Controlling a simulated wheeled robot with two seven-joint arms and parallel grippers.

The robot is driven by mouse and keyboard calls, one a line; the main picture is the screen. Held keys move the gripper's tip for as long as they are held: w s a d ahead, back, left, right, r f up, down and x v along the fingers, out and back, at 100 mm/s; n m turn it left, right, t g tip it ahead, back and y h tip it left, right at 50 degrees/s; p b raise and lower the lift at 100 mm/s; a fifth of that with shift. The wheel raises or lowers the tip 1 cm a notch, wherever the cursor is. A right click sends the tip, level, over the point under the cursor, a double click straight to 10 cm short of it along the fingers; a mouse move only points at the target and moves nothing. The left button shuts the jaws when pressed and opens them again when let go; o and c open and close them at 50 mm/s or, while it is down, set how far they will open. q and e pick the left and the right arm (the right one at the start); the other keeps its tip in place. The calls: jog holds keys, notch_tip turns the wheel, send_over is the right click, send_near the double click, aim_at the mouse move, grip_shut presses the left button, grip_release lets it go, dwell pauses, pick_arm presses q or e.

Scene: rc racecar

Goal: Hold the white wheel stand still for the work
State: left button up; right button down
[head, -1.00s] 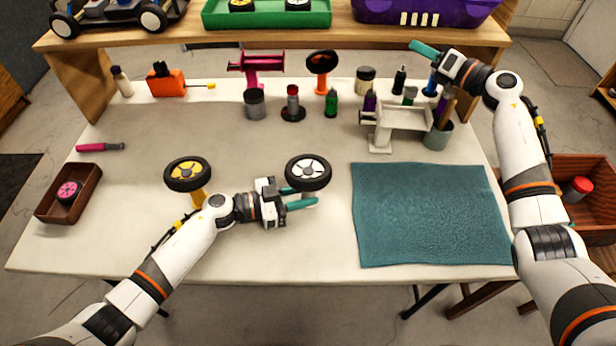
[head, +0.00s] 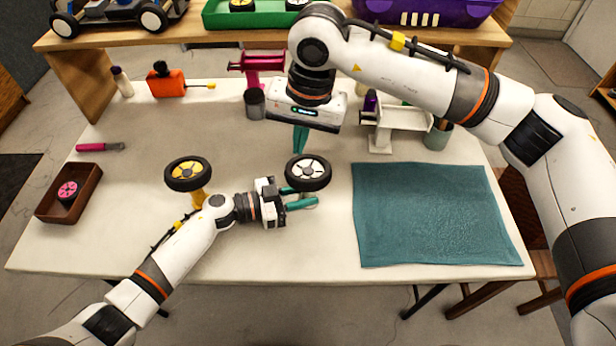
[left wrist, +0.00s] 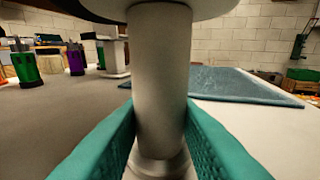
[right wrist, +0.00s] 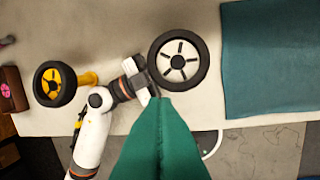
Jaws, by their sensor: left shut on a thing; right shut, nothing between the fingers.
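The white wheel stand (left wrist: 160,80) is a pale upright post, and my left gripper (left wrist: 160,135) is shut on it, a green finger on each side. In the head view my left gripper (head: 300,197) reaches it from the left, low under the wheel. A black-tyred wheel with white spokes (head: 308,172) sits on top of the stand and hides most of it. The wheel also shows in the right wrist view (right wrist: 179,60). My right gripper (head: 300,138) is shut and empty, pointing down above the table just behind the wheel. Its fingers (right wrist: 160,140) are together.
A wheel on a yellow stand (head: 188,174) stands to the left. A teal mat (head: 435,215) lies to the right. A wooden tray (head: 70,193) with a pink wheel is at far left. A white bracket (head: 382,135) and bottles stand behind.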

aim_at(308, 180)
jog(key=shift+s+d+f+n+t+h, duration=0.3)
jog(key=shift+s+d+n+h, duration=0.15)
jog(key=shift+d+n+h, duration=0.4)
jog(key=shift+a+f, duration=0.1)
jog(key=shift+a, duration=0.05)
jog(key=shift+w+f, duration=0.2)
jog(key=shift+f, duration=1.5)
jog(key=shift+w+f, duration=0.15)
jog(key=shift+f, duration=1.55)
jog(key=shift+f, duration=0.1)
